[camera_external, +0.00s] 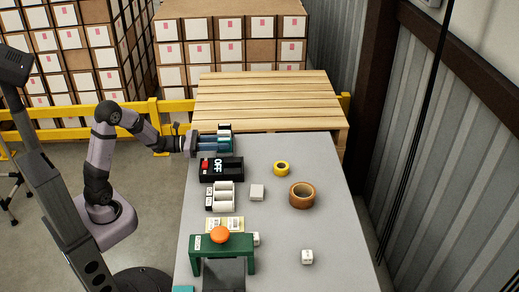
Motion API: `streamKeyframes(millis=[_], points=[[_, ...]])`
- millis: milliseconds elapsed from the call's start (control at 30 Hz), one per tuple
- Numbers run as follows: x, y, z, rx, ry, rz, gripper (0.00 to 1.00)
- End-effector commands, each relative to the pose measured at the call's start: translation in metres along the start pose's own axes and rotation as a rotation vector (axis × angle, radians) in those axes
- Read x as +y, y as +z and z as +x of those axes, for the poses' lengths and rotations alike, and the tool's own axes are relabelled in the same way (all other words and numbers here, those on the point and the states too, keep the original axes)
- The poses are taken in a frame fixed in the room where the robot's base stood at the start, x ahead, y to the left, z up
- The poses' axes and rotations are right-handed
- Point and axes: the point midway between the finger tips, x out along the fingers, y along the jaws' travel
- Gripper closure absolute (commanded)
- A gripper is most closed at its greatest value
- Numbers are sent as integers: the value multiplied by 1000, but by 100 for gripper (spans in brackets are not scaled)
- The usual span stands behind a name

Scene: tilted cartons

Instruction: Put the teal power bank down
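My gripper (208,144) reaches in from the left over the far left part of the grey table, pointing right. A small teal block, the power bank (222,143), shows at its fingertips, and the gripper appears shut on it. The fingers hide part of it, and I cannot tell whether it touches the table. A dark item with a white top (225,128) is just behind it.
A black OFF switch box (221,168) stands just in front of the gripper. The table's right side (325,180) is mostly clear.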

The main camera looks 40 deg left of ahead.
Motion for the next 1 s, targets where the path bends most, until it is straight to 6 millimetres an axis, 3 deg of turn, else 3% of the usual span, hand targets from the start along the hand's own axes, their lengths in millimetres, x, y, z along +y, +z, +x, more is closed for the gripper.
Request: streamKeyframes(millis=[167, 600, 867, 1000], points=[[0, 0, 4, 0, -1, -1, 72], [0, -1, 50, 0, -2, 0, 72], [0, 0, 52, 0, 0, 0, 72], [0, -1, 52, 0, 0, 0, 100]])
